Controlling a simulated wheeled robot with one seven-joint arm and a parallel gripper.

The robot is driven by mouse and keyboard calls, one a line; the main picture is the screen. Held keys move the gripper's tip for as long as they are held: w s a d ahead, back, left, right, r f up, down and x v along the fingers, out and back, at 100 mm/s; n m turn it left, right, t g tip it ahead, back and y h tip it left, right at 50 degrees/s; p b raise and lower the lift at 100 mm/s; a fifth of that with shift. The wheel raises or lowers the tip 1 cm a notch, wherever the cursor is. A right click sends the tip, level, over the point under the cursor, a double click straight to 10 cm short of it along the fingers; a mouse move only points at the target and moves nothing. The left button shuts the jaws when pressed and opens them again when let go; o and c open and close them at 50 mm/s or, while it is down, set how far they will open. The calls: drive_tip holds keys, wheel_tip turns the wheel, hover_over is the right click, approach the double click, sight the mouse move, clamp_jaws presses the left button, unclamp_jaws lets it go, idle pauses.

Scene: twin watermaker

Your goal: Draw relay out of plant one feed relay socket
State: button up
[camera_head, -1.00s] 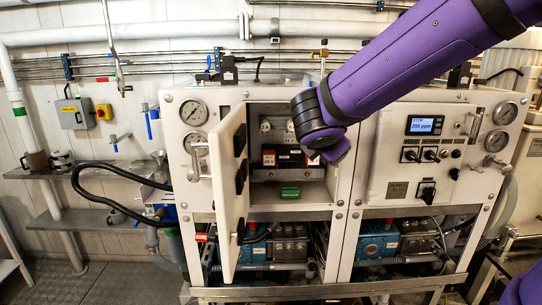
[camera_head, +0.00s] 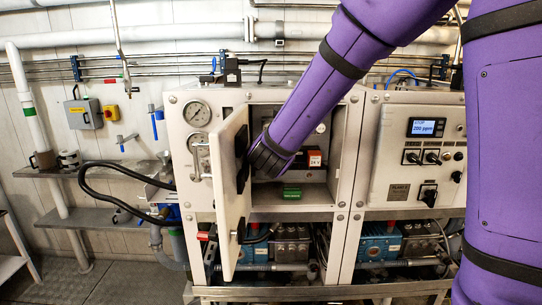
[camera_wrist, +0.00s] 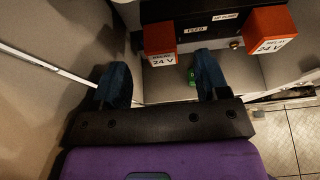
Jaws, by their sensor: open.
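My gripper (camera_wrist: 162,76) is open and empty in the wrist view. Its two blue fingers lie lower in that picture than the left relay, one toward each side of it; I see no contact. In the head view the gripper and this relay are hidden behind my arm. A second relay (camera_wrist: 270,32) is near the "HP PUMP" label; it also shows in the head view (camera_head: 315,158).
The open cabinet door (camera_head: 232,205) stands left of my arm; its panel fills the left of the wrist view. A green part (camera_head: 292,192) lies low in the cabinet. The cabinet wall (camera_head: 352,150) bounds the right side.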

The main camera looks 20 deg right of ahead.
drive_tip(key=shift+x, duration=2.6)
drive_tip(key=c, duration=1.1)
drive_tip(key=shift+s+a, duration=0.3)
drive_tip(key=shift+s, duration=0.6)
drive_tip(key=shift+s+a, duration=0.25)
drive_tip(key=shift+s, duration=0.65)
drive_tip(key=shift+s+a, duration=0.3)
drive_tip(key=shift+s, duration=0.65)
drive_tip(key=shift+c, duration=0.2)
